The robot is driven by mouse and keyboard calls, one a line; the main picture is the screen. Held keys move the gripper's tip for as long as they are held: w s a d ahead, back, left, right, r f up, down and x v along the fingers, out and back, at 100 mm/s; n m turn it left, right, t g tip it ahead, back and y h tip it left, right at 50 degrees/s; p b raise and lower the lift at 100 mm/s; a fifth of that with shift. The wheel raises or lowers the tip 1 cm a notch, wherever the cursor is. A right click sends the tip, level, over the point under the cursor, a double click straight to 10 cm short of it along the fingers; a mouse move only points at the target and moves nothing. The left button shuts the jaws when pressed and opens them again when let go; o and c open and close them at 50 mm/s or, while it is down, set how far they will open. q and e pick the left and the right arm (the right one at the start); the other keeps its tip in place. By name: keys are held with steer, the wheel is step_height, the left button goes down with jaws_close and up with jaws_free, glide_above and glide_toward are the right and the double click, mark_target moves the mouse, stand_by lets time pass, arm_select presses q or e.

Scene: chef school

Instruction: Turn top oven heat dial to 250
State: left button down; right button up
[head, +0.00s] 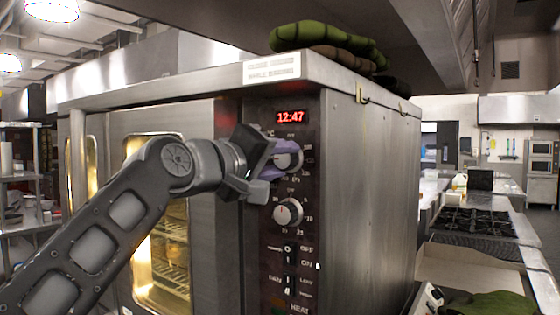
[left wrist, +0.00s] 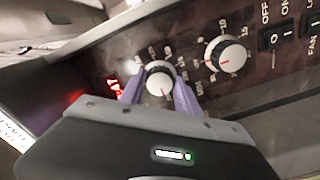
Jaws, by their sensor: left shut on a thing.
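The oven (head: 370,190) stands in front of me with a dark control panel on its front. The top heat dial (head: 292,158) is a round silver-white knob below the red 12:47 display (head: 290,117). My left gripper (head: 283,160) is at this dial, its purple fingers shut on the knob and hiding part of it and its scale. In the left wrist view the top dial (left wrist: 159,86) sits between the two purple fingers, with a red mark on its face. The number it points to is too small to read. My right gripper is not in view.
A second dial (head: 288,212) is just below the gripper, and it also shows in the left wrist view (left wrist: 226,55). Rocker switches (head: 290,252) are lower on the panel. Green oven mitts (head: 325,38) lie on top of the oven. A stove (head: 474,222) stands at the right.

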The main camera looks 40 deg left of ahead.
arm_select(q)
steer(key=shift+f, duration=0.1)
steer(key=c, duration=0.9)
jaws_free()
steer(key=shift+s+d+b, duration=0.1)
steer(key=shift+s+b, duration=1)
steer(key=shift+s, duration=2.8)
